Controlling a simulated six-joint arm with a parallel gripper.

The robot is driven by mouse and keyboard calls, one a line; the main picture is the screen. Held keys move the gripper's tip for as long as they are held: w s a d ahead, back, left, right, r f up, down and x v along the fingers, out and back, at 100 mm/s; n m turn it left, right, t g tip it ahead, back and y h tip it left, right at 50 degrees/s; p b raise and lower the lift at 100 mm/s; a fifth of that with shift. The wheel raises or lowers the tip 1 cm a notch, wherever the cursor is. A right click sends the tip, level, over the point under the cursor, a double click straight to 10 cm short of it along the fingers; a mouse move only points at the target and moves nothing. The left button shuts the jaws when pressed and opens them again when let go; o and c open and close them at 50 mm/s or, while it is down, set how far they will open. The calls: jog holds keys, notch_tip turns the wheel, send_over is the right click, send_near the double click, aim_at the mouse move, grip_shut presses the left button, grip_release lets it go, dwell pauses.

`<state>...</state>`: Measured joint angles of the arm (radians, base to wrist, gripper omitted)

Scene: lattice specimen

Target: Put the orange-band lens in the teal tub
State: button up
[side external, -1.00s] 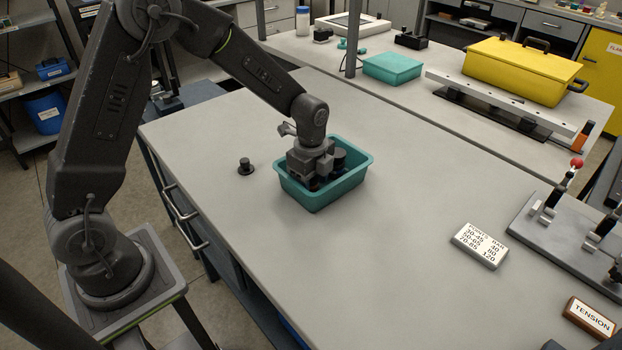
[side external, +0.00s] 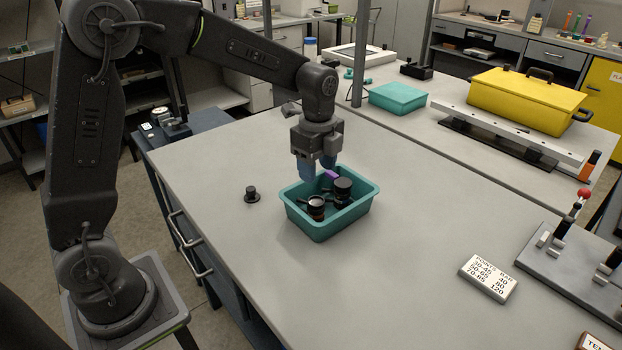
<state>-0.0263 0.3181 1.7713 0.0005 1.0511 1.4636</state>
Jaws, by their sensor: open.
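The teal tub (side external: 341,228) stands on the grey bench top. Two dark cylindrical lenses are in it. The nearer lens (side external: 316,205) is at the left, with a light top face and what looks like a thin orange-brown band low on its side. The other lens (side external: 343,188) is at the right rear, dark, and its band colour is too small to tell. My gripper (side external: 318,172) is above the tub's back left part, pointing down, with its blue fingertips apart and nothing between them. Parts of the tub's floor are hidden.
A small black knob-like piece (side external: 251,195) stands on the bench left of the tub. A purple item (side external: 331,175) shows at the tub's back. A white number card (side external: 488,278) and a lever fixture (side external: 570,250) are at the right.

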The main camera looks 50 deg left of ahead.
jog(key=s+r+n+t, duration=0.2)
jog(key=s+r+n, duration=0.2)
jog(key=s+n, duration=0.4)
jog(key=s+d+r+n+t, duration=0.1)
jog(key=s+r+n+t, duration=0.2)
jog(key=s+n, duration=0.5)
jog(key=s+r, duration=0.1)
jog(key=s, duration=0.4)
jog(key=shift+s+r+t, duration=0.15)
jog(key=shift+s+t, duration=0.15)
jog(key=shift+s, duration=0.05)
